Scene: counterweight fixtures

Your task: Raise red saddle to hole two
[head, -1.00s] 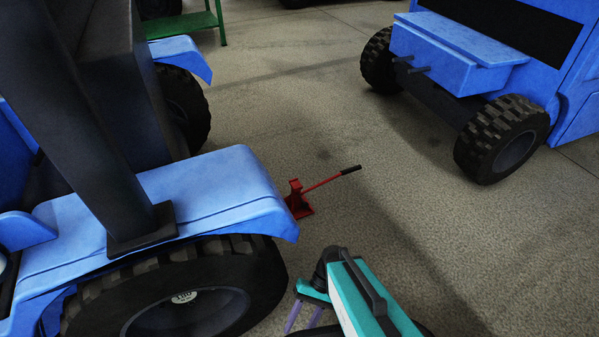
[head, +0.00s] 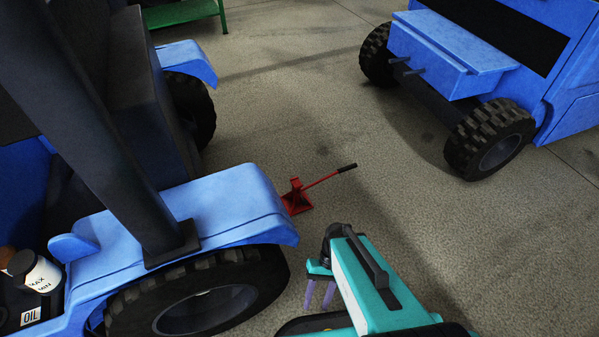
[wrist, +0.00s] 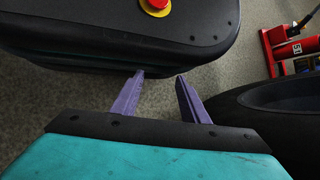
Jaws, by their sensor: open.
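A red stand with a flat base (head: 297,197) is on the concrete floor, just beyond the blue fender's corner in the head view. A long red handle with a black grip (head: 347,168) slants up to the right from it. Its saddle and any holes are too small to make out. My gripper (head: 317,305) is nearer than the stand, beside the front tyre, and apart from both. In the wrist view its two purple fingers (wrist: 160,76) are spread with nothing between them. Red metal parts with a white label (wrist: 290,48) show at upper right there; I cannot tell whether they belong to the stand.
A blue vehicle's fender (head: 225,205) and black tyre (head: 200,305) stand close left of my arm. Another blue vehicle (head: 450,50) is at upper right. A white-labelled container (head: 38,272) is at lower left. A green bench (head: 185,12) is at the back. Open floor lies between the vehicles.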

